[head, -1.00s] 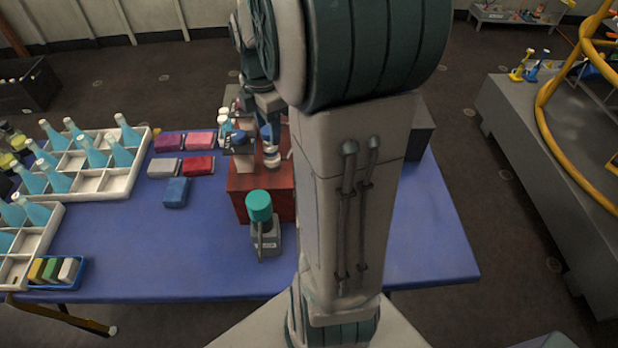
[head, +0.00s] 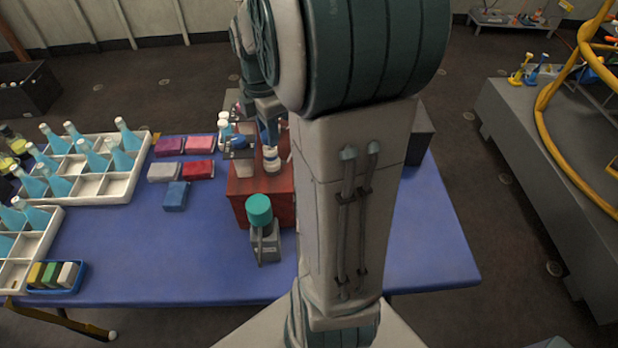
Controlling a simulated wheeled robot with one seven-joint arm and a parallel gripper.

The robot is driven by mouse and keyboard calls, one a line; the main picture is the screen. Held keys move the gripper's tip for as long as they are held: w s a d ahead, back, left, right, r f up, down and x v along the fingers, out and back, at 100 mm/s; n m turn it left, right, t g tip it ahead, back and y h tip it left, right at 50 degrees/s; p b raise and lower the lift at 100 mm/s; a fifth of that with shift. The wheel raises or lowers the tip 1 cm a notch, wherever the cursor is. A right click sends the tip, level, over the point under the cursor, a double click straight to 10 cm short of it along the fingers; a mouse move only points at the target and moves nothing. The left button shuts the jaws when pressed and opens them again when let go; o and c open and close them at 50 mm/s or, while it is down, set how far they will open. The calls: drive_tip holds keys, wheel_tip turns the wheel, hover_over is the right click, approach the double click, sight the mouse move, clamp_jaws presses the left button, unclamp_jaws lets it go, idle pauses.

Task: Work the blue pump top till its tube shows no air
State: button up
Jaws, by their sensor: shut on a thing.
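My gripper (head: 270,132) points down over the red box (head: 262,200) at the back middle of the blue table, partly covered by my own arm. It is shut at the top of a small white bottle (head: 271,160) standing on that box. The blue pump top there is mostly hidden by my fingers. A second small item with a blue top (head: 239,142) stands just left of my gripper. The tube, and any air in it, is too small to make out.
A grey bottle with a teal cap (head: 258,210) stands in front of the red box. Coloured packs (head: 176,195) lie to the left, beside white crates (head: 118,198) of blue bottles. The table's (head: 130,250) front middle is clear.

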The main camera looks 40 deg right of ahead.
drive_tip(key=shift+r+p, duration=0.85)
drive_tip(key=shift+r, duration=0.2)
drive_tip(key=shift+f+b, duration=0.6)
drive_tip(key=shift+f, duration=0.55)
idle(2.2)
drive_tip(key=o, duration=0.8)
drive_tip(key=shift+c, duration=0.2)
drive_tip(key=shift+r, duration=0.1)
drive_tip(key=shift+r+p, duration=3)
drive_tip(key=shift+r, duration=0.5)
